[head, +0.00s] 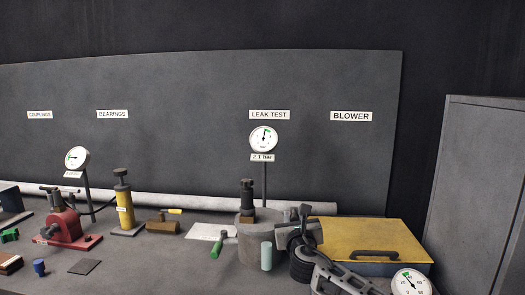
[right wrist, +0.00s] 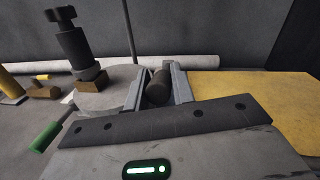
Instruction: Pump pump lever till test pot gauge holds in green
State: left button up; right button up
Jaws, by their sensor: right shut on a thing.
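The test pot (head: 246,250) is a squat grey cylinder on the bench with a dark knobbed fitting (head: 247,195) on top; its side shows in the right wrist view (right wrist: 92,100). The white gauge (head: 263,139) stands on a post behind it, under the LEAK TEST sign. A plate below reads 2.1 bar (head: 262,157). The needle points near the top by the green band; I cannot tell whether it lies within. My right gripper (head: 303,226), right of the pot, is shut on a dark round bar (right wrist: 158,88), seemingly the pump lever. The pump body is mostly hidden. My left gripper is out of view.
A yellow-lidded box (head: 370,236) with a black handle stands close right of my right gripper. Another gauge (head: 411,282) sits at bottom right. A red machine (head: 66,228) stands left.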

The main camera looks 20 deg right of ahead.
jog(key=r, duration=0.1)
jog(key=w+r, duration=0.1)
jog(key=d+r, duration=0.1)
jog(key=shift+w+r, duration=0.3)
jog(key=shift+r, duration=0.05)
jog(key=shift+c, duration=0.2)
jog(key=shift+d+f, duration=0.1)
jog(key=shift+s+a+f, duration=0.25)
jog(key=shift+s+f, duration=0.05)
jog(key=shift+f, duration=0.3)
jog(key=shift+s+a+f, duration=0.2)
jog(key=shift+s+f, duration=0.05)
jog(key=shift+f, duration=0.35)
jog(key=r, duration=0.1)
jog(key=w+r, duration=0.1)
jog(key=shift+d+r, duration=0.35)
jog(key=shift+d, duration=0.05)
jog(key=shift+w+r, duration=0.1)
jog(key=shift+w, duration=0.1)
dwell(0.6)
jog(key=o, duration=0.6)
